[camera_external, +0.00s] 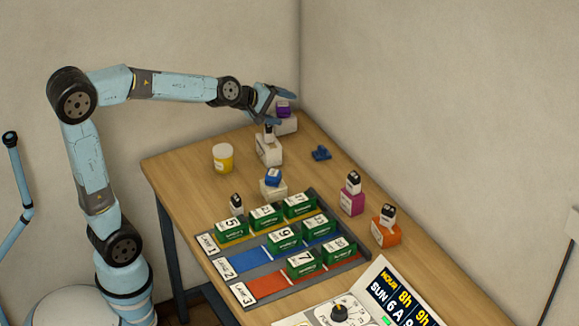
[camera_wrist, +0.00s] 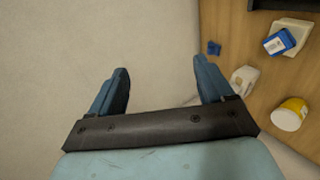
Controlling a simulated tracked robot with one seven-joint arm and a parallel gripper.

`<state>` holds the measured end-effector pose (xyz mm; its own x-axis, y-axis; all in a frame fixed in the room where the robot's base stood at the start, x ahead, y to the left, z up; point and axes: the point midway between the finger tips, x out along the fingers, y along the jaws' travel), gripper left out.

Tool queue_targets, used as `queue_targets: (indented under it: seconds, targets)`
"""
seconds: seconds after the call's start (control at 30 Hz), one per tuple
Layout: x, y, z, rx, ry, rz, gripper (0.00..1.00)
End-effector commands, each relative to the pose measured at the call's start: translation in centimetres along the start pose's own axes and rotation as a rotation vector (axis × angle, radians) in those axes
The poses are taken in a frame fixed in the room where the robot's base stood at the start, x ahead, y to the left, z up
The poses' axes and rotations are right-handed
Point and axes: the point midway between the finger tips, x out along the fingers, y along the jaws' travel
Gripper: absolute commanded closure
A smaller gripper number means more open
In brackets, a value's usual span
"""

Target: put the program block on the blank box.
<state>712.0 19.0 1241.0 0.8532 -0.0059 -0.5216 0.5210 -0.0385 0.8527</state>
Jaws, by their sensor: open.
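My gripper (camera_external: 277,107) is open at the far corner of the table; its two fingers (camera_wrist: 160,75) are apart in the wrist view, with only wall showing between them. A purple block (camera_external: 283,107) on a pale box (camera_external: 287,124) shows beside the fingers in the external view, partly covered; I do not see it in the wrist view. A blue block (camera_external: 273,177) sits tilted on a cream box (camera_external: 272,193); the pair also shows in the wrist view, block (camera_wrist: 277,42) over box (camera_wrist: 296,33). No label tells me which is the program block or the blank box.
A white box (camera_external: 268,152) with a black-topped stamp stands near the gripper. A yellow cup (camera_external: 223,158), a small blue piece (camera_external: 321,153), pink (camera_external: 351,202) and orange (camera_external: 386,234) boxes stand around. A lane board (camera_external: 262,265) with green boxes lies in front.

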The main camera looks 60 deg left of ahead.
Motion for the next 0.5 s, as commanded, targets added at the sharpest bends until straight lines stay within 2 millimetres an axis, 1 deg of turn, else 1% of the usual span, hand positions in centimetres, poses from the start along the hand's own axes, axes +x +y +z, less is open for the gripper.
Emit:
queue_targets:
  seconds: [0.03,0.17,0.23,0.37,0.5]
  targets:
    - [-2.0,-0.9,0.9,0.098,-0.025,-0.021,0.19]
    - [-6.3,-3.9,2.7,0.367,-0.094,-0.088,0.19]
    - [-8.6,-5.7,3.4,0.510,-0.129,-0.124,0.19]
    - [-12.8,-9.5,4.2,0.771,-0.195,-0.191,0.19]
    - [-17.2,-14.0,4.3,1.043,-0.270,-0.265,0.19]
